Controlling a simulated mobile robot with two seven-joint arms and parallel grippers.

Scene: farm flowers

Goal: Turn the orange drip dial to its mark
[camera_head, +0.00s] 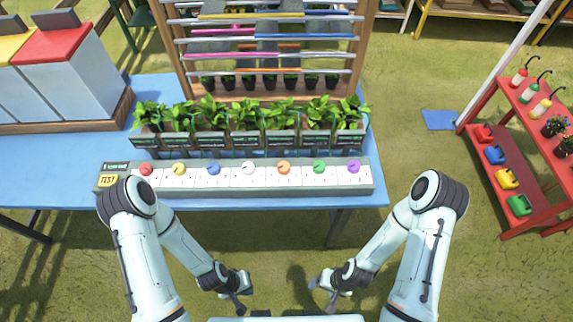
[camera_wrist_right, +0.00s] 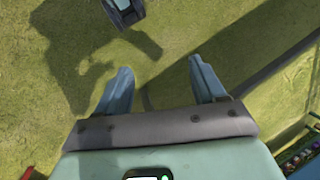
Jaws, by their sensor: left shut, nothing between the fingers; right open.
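The orange drip dial (camera_head: 284,168) sits on a long grey dial panel (camera_head: 230,191) at the front of the blue table, between the white and green dials. Its mark is too small to make out. My left gripper (camera_head: 243,306) is shut and empty, low in front of the table. My right gripper (camera_head: 322,299) is open and empty, also low in front of the table, well apart from the panel. In the right wrist view, the right gripper's fingers (camera_wrist_right: 161,88) stand apart over bare grass.
Red, yellow, blue, white, green and purple dials share the panel. Potted plants (camera_head: 250,118) stand behind it on the blue table (camera_head: 90,165). A rack (camera_head: 270,45) rises behind. A red shelf (camera_head: 515,165) with bottles stands at right. Grass between table and shelf is mostly clear.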

